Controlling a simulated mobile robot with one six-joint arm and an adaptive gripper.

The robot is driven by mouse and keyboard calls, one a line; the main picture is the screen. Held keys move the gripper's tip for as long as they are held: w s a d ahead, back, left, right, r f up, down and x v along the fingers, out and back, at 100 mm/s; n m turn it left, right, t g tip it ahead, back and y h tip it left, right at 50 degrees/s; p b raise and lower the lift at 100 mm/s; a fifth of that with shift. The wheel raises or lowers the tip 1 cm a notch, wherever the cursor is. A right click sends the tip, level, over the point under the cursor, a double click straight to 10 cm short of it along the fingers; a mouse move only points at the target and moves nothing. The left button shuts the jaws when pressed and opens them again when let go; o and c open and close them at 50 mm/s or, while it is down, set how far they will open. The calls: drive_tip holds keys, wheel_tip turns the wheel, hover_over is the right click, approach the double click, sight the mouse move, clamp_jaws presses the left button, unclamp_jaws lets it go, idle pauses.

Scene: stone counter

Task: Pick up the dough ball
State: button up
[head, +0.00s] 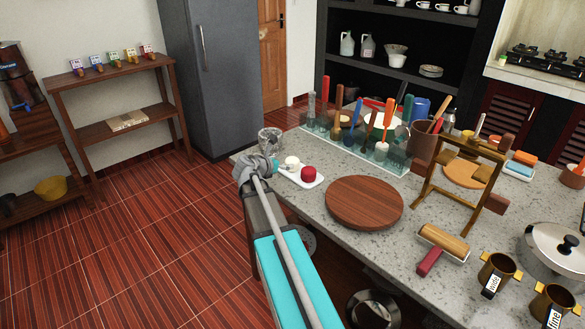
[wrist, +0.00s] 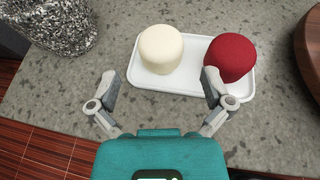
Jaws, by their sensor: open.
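A cream, rounded lump that looks like the dough ball (head: 292,161) sits on a small white tray (head: 317,181) at the counter's left end. In the wrist view the dough ball (wrist: 161,48) stands upright on the left half of the tray (wrist: 190,83). My gripper (wrist: 159,78) is open and empty, its two fingers spread in front of the dough ball, one toward each side. The right fingertip overlaps the red lump's lower left edge in the picture; I cannot tell whether they touch. In the head view my wrist largely hides the fingers.
A dark red lump (wrist: 231,57) shares the tray, close to the dough ball's right. A speckled stone vessel (wrist: 50,22) stands to the left. A round wooden board (head: 364,202) lies right of the tray. A rack of utensils (head: 352,147) stands behind.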

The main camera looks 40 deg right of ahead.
sight(295, 161)
drive_tip(key=shift+b+x, duration=0.4)
drive_tip(key=shift+x, duration=1.25)
drive_tip(key=b+x, duration=0.1)
drive_tip(key=x, duration=0.1)
drive_tip(key=b+x, duration=0.1)
drive_tip(key=x, duration=0.1)
drive_tip(key=shift+f, duration=0.3)
drive_tip(key=shift+w+d, duration=0.1)
drive_tip(key=shift+d, duration=0.35)
drive_tip(key=c, duration=1.1)
drive_tip(key=shift+o, duration=0.2)
